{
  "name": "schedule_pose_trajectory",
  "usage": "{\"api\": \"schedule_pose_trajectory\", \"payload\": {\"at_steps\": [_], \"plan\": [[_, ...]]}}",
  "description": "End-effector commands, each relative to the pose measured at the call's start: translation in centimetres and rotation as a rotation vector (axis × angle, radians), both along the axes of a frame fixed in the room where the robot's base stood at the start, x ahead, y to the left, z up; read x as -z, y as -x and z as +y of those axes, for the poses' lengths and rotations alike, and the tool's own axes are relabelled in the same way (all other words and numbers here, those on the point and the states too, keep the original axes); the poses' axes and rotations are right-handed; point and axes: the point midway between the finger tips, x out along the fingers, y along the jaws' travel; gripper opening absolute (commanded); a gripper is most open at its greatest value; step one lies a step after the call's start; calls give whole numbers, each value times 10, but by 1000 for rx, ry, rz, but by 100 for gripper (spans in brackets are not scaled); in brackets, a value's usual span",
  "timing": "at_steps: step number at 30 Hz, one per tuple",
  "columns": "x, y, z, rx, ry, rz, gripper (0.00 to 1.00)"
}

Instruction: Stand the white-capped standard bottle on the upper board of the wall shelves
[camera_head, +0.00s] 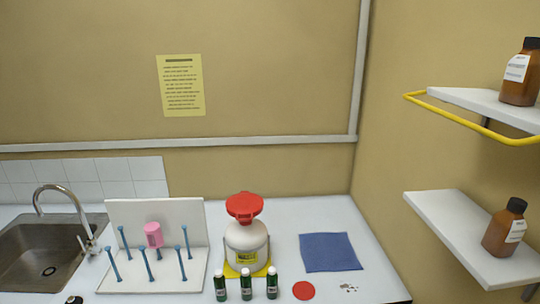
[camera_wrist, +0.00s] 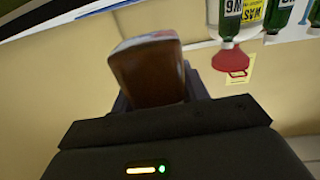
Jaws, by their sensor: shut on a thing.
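My gripper (camera_wrist: 158,98) is shut on a brown bottle (camera_wrist: 150,72) in the wrist view. The bottle's body fills the space between the fingers; its cap is hidden, so I cannot tell its colour. Neither my gripper nor this bottle shows in the head view. The wall shelves are at the right of the head view. The upper board (camera_head: 465,99) is white with a yellow rail around its edge, and a black-capped brown bottle (camera_head: 520,75) stands at its right. The left part of that board is bare.
The lower board (camera_head: 450,220) holds another black-capped brown bottle (camera_head: 504,229). On the counter are a white container (camera_head: 246,238) with a red funnel (camera_head: 244,206), several green bottles (camera_head: 246,288), a blue cloth (camera_head: 330,252) and a peg rack (camera_head: 150,270). A sink (camera_head: 40,250) is at left.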

Motion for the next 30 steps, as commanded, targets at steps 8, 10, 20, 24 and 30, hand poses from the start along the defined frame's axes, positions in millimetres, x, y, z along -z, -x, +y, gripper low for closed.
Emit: {"api": "schedule_pose_trajectory", "payload": {"at_steps": [8,10,20,24,30], "plan": [[31,25,-2,-1,-1,0,18],[37,30,-3,0,0,-1,18],[41,34,-4,2,0,-3,18],[41,34,-2,-1,0,-3,18],[42,28,-2,-1,-1,-5,18]]}}
